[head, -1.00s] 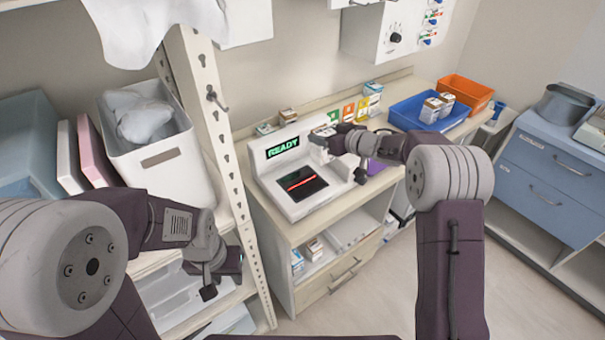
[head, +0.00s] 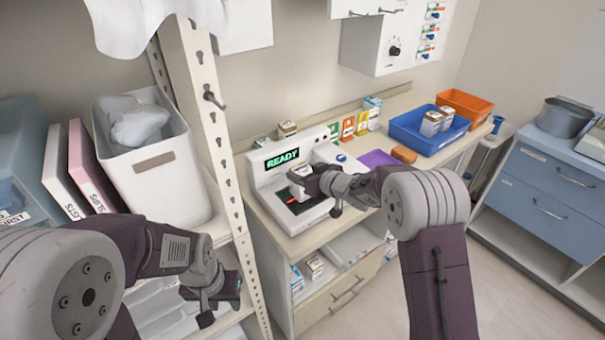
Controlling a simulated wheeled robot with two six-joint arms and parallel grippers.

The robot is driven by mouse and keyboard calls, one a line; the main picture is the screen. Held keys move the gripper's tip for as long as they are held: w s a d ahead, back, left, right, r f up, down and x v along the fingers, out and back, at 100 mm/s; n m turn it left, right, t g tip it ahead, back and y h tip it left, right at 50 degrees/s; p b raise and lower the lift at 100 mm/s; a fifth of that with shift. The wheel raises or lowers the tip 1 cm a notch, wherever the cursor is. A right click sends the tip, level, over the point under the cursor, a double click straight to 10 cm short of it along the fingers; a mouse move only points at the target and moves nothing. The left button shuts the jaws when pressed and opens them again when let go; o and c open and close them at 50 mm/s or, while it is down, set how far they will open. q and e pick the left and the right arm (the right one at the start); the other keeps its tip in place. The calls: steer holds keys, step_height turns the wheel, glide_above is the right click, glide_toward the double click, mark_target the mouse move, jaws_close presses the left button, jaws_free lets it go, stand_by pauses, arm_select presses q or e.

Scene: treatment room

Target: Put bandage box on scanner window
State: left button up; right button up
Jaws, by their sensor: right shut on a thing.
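The scanner (head: 262,180) is a white machine with a green "READY" display on the worktop. Its dark scanner window (head: 308,207) shows a red line and is partly hidden by my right gripper. My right gripper (head: 304,178) is shut on a small bandage box (head: 299,171) and holds it over the window. Only a white and brownish bit of the box shows; I cannot tell whether it touches the window. My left gripper (head: 210,306) is low at the left, in front of the shelf rack and away from the scanner; its fingers are unclear.
A blue tray (head: 405,133) with small boxes (head: 431,123) and an orange bin (head: 465,101) stand at right. A purple mat (head: 376,159) and a brown block (head: 404,154) lie right of the scanner. A perforated rack post (head: 214,140) rises left of it. Several boxes stand behind it.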

steer(key=shift+f, duration=0.15)
steer(key=o, duration=1.4)
steer(key=shift+r, duration=0.35)
steer(key=v, duration=1.2)
steer(key=shift+f, duration=0.15)
